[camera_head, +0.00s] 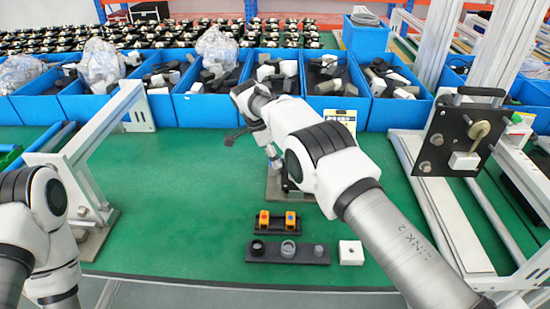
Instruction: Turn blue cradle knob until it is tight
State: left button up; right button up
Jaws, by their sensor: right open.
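My right arm reaches in from the lower right to the middle of the green table. My right gripper (252,148) is at the arm's far end, pointing down, with a dark finger spread out to the left; it is open. It is over or beside a grey metal base plate (275,190), which the arm partly covers. No blue cradle knob can be clearly made out; the arm hides much of that spot. My left arm shows at the lower left, but its gripper is not in view.
A black holder with two orange parts (277,222), a black tray with round parts (288,253) and a white block (350,252) lie in front. Blue bins (210,108) line the back. Metal frames flank the table; the right one carries a black plate (447,145).

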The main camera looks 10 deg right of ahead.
notch_tip(320, 180, up, 5)
jog(key=p, duration=0.3)
jog(key=shift+f, duration=0.1)
dwell(0.3)
